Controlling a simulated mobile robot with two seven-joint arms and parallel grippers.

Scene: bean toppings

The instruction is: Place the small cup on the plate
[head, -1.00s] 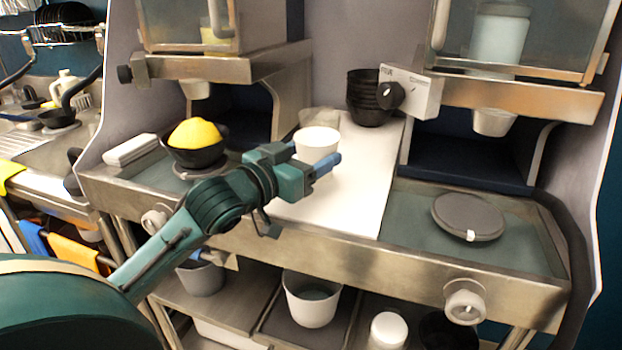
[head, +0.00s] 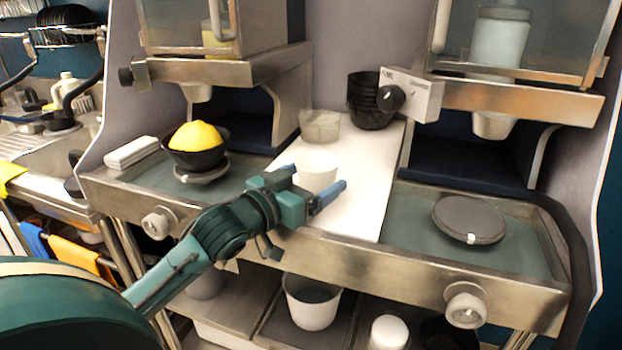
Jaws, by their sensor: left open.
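A small white cup (head: 317,172) stands upright on the white counter strip between the two machines. My left gripper (head: 314,186) is open, with one blue finger on each side of the cup; whether they touch it I cannot tell. The cup's lower part is partly hidden by the gripper. A round grey plate (head: 468,218) with a small white tab lies on the right machine's tray, empty. Another round grey plate (head: 202,174) on the left tray bears a black bowl (head: 196,158) with yellow contents. My right gripper is not in view.
A clear container (head: 320,126) and a stack of black bowls (head: 367,104) stand behind the cup. A control box with a black knob (head: 391,98) juts out near them. The counter strip right of the cup (head: 365,190) is free. Dispenser spouts hang above both trays.

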